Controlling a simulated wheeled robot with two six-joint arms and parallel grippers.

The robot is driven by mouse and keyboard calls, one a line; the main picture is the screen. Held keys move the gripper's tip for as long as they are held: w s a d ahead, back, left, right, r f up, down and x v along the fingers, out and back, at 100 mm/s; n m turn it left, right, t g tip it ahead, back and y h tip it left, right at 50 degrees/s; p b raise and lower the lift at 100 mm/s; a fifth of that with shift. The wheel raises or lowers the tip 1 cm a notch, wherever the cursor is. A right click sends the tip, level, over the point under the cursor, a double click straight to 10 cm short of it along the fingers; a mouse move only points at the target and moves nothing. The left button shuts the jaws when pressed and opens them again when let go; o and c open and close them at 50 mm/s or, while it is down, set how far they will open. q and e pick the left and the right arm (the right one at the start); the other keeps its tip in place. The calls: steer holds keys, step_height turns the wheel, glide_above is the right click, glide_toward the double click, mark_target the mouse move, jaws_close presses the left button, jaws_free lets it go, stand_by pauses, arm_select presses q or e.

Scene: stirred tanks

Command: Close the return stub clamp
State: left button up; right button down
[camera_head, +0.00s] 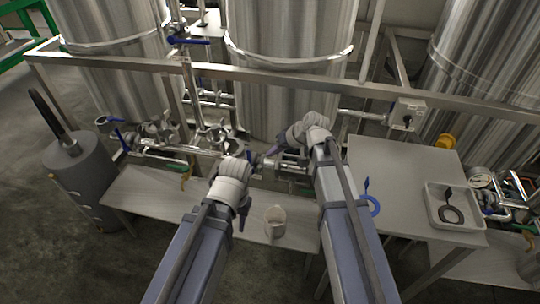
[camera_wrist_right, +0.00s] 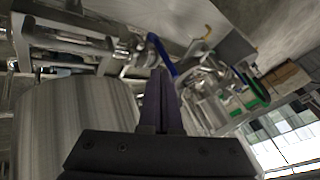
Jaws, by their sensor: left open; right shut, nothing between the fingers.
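The steel pipework (camera_head: 178,151) runs below the frame rail in front of the tanks. I cannot single out the return stub clamp or tell its state; the fittings near my grippers are small and partly hidden by my arms. My left gripper (camera_head: 243,212) is open, in front of the pipework and left of the white cup. My right gripper (camera_head: 268,160) is shut and empty, close to the pipe fittings; I cannot tell if it touches them. In the right wrist view its fingers (camera_wrist_right: 160,100) are together, with a blue valve handle (camera_wrist_right: 162,54) beyond them.
A white cup (camera_head: 275,217) stands on the low bench (camera_head: 158,200). At right, a grey table (camera_head: 395,165) bears a white tray (camera_head: 437,222) with a dark ring. A grey cylinder (camera_head: 85,183) stands at left. Large tanks (camera_head: 290,35) stand behind.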

mark_target(240, 148)
steer(key=w+a+f+b, duration=0.2)
steer(key=a+f+b, duration=0.2)
steer(key=a+f, duration=0.2)
steer(key=shift+w+a+b, duration=0.3)
steer(key=shift+a+b, duration=0.1)
steer(key=shift+a, duration=0.4)
